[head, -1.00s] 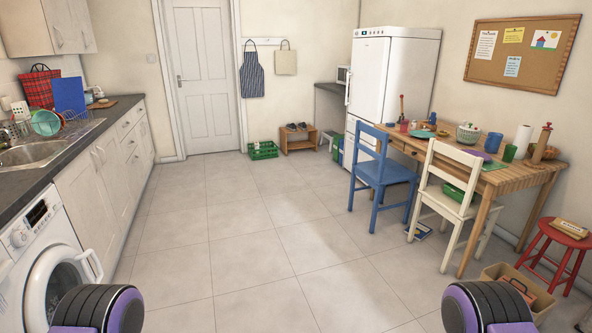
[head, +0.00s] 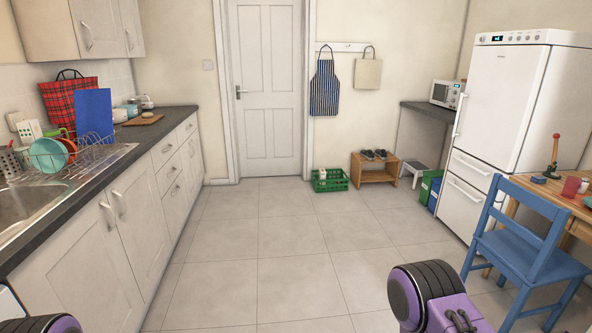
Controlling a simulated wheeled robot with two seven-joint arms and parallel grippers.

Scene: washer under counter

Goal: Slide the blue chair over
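The blue chair (head: 522,248) stands upright at the right of the head view, at the near left end of the wooden table (head: 562,206). Its backrest faces left and its lower legs run toward the bottom edge of the picture. Neither of my grippers is in view.
Open tiled floor (head: 300,275) lies ahead. Cabinets and a counter (head: 160,124) line the left side. A white fridge (head: 510,110) stands behind the chair. A green crate (head: 330,181) and a wooden shoe bench (head: 376,175) stand by the back wall near the door (head: 268,90).

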